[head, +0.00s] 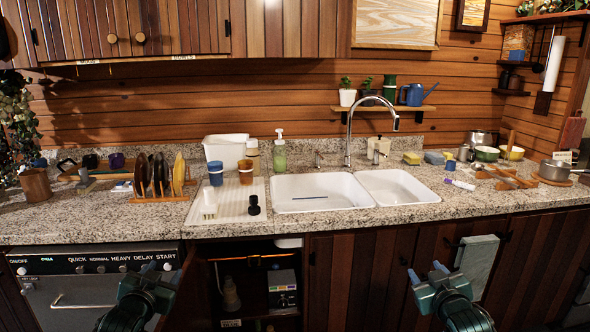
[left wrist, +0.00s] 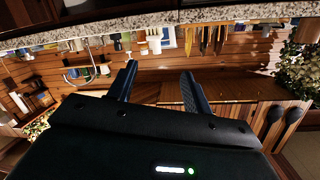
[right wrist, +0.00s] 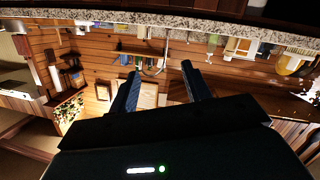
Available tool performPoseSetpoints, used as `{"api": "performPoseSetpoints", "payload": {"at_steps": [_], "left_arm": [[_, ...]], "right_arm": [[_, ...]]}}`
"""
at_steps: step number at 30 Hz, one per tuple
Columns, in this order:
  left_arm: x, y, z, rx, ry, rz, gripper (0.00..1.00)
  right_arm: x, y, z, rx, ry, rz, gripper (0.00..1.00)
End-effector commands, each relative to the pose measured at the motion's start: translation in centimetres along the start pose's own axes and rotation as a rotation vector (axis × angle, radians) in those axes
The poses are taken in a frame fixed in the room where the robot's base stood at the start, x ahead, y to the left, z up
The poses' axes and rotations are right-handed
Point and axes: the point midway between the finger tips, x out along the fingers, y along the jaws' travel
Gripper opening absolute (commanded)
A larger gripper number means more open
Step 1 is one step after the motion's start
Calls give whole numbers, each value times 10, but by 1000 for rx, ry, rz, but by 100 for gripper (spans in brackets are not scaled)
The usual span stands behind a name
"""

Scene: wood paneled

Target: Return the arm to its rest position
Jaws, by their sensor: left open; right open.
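My left gripper (head: 152,274) is low in front of the counter, near the dishwasher at the left. Its two fingers are apart and empty in the left wrist view (left wrist: 156,84). My right gripper (head: 425,271) is low in front of the wooden cabinet doors right of the sink. Its fingers are also apart with nothing between them in the right wrist view (right wrist: 161,80). Neither gripper touches anything that I can see. Both wrist views show the room upside down.
The granite counter (head: 90,222) runs across in front of me, with a double sink (head: 318,188). The dishwasher (head: 95,290) is below left. The cupboard under the sink stands open, showing a box (head: 282,290). A towel (head: 477,262) hangs at the right.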

Motion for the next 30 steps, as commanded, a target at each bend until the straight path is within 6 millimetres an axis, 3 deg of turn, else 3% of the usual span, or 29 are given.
{"api": "performPoseSetpoints", "payload": {"at_steps": [1, 5, 9, 13, 18, 23, 30], "left_arm": [[-14, 21, 22, -5, -26, 32, 50], [-58, 72, 70, -24, -86, 114, 50], [-130, 132, 120, -69, -168, 213, 50], [-202, 176, 152, -127, -246, 290, 50], [-277, 208, 168, -198, -325, 351, 50], [-310, 220, 171, -232, -362, 374, 50], [-315, 222, 171, -238, -369, 378, 50]], "right_arm": [[-14, -21, 22, 4, -26, -32, 48], [-58, -72, 70, 23, -87, -113, 48], [-130, -131, 121, 67, -170, -212, 48], [-203, -175, 152, 125, -248, -290, 48], [-277, -208, 168, 196, -327, -351, 48], [-310, -219, 171, 230, -364, -373, 48], [-315, -221, 171, 236, -370, -377, 48]]}}
